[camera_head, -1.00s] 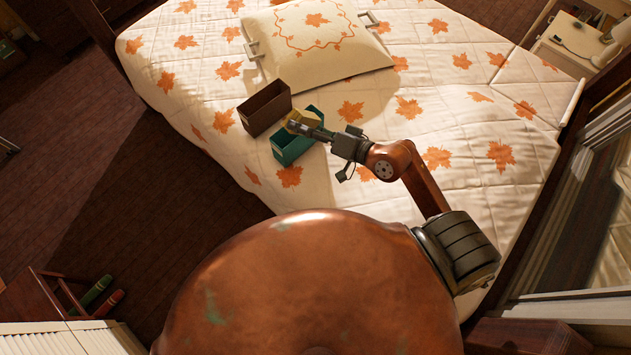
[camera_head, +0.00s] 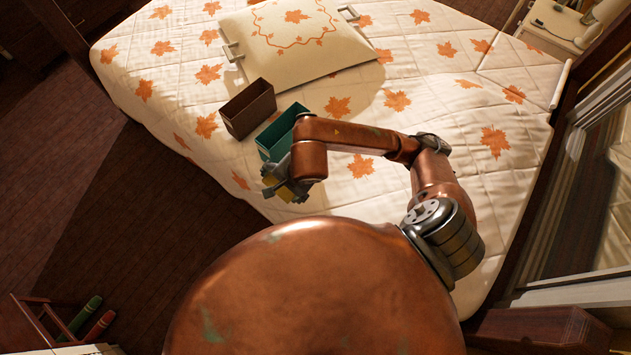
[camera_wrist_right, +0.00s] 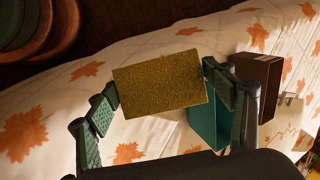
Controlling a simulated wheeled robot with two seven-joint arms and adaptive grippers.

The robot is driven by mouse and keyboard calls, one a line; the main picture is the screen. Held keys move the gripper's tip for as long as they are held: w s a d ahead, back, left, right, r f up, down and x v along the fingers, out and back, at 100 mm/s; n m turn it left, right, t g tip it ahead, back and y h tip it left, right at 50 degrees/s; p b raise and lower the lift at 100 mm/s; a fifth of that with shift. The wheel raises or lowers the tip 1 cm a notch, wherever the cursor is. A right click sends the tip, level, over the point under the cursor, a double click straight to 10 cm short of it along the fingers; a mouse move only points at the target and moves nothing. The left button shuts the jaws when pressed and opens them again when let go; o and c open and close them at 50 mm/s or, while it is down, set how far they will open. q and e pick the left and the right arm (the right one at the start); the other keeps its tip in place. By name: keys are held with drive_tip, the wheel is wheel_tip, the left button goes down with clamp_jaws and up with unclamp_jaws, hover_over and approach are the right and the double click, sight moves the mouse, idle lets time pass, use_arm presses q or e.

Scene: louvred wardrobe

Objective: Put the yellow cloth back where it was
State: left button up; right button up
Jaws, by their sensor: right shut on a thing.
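The yellow cloth (camera_wrist_right: 160,83) looks like a folded, textured block in the right wrist view. My right gripper (camera_wrist_right: 160,90) is shut on it, one finger at each end. In the head view a small bit of the cloth (camera_head: 268,181) shows at my right gripper (camera_head: 275,183), which is near the bed's edge, just in front of the green box. The green box (camera_head: 277,133) is open-topped and stands on the bed, partly hidden by my arm; it also shows behind the cloth in the wrist view (camera_wrist_right: 205,128). My left gripper is not in view.
A brown open box (camera_head: 248,110) stands beside the green box, at its far left. Dark floor (camera_head: 150,200) lies left of the bed. A bedside table (camera_head: 555,25) is at the far right.

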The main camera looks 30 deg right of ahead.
drive_tip(key=s+d+f+m+g+y+b, duration=0.25)
drive_tip(key=s+d+f+m, duration=0.25)
drive_tip(key=f+m, duration=0.35)
drive_tip(key=shift+m, duration=0.25)
drive_tip(key=w+d+f, duration=0.4)
drive_tip(key=w+d+f+b, duration=0.1)
drive_tip(key=w+d+f, duration=0.3)
drive_tip(key=w+d, duration=0.1)
drive_tip(key=shift+w+f, duration=0.15)
drive_tip(key=shift+f, duration=0.1)
drive_tip(key=shift+w+d+f+b, duration=0.35)
drive_tip(key=shift+w+f, duration=0.1)
drive_tip(key=shift+f, duration=0.15)
wheel_tip(320, 180, down, 3)
drive_tip(key=shift+d+f, duration=0.1)
drive_tip(key=shift+f, duration=0.05)
drive_tip(key=o, duration=1)
